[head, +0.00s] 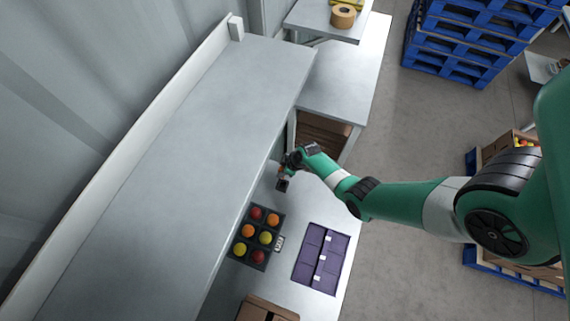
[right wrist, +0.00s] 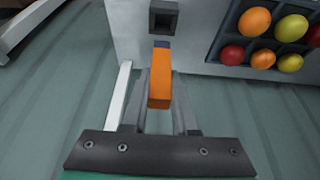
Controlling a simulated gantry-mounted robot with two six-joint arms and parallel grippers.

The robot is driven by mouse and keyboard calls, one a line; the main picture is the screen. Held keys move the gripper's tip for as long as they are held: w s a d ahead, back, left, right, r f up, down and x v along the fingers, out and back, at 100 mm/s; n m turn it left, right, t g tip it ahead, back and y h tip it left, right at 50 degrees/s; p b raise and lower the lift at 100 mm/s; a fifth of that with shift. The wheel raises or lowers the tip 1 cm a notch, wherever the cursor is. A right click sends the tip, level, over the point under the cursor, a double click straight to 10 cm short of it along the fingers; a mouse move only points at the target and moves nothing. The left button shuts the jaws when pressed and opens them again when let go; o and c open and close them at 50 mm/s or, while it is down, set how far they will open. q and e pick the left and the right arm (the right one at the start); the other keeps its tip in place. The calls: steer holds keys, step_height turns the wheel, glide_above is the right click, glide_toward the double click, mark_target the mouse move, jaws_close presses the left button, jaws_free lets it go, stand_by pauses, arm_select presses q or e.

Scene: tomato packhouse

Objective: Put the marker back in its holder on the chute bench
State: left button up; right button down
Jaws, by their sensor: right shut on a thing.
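The marker is an orange, block-like stick (right wrist: 160,80) with a dark end. My right gripper (right wrist: 160,105) is shut on it in the right wrist view, with a grey finger on each side. The holder, a dark square socket (right wrist: 163,18), is just beyond the marker's dark end, which appears apart from it. In the head view my right gripper (head: 287,166) is over the far end of the chute bench (head: 310,207), close by the small dark holder (head: 283,185). The marker is hardly visible there. My left gripper is not in view.
A dark tray (head: 266,266) with several red, orange and yellow tomatoes is on the bench near the holder. Purple folded pieces (head: 321,258) lie to its right. A long grey surface (head: 160,170) runs along the left. A cardboard box (head: 266,309) is at the bottom.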

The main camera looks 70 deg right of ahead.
steer(key=shift+s+f, duration=0.1)
steer(key=shift+f, duration=0.15)
step_height(320, 180, down, 5)
steer(key=b, duration=0.5)
steer(key=shift+f+b, duration=1.8)
stand_by(0.7)
steer(key=c, duration=0.6)
jaws_free()
steer(key=c, duration=0.3)
step_height(320, 180, up, 7)
steer(key=p, duration=0.7)
steer(key=shift+r, duration=0.1)
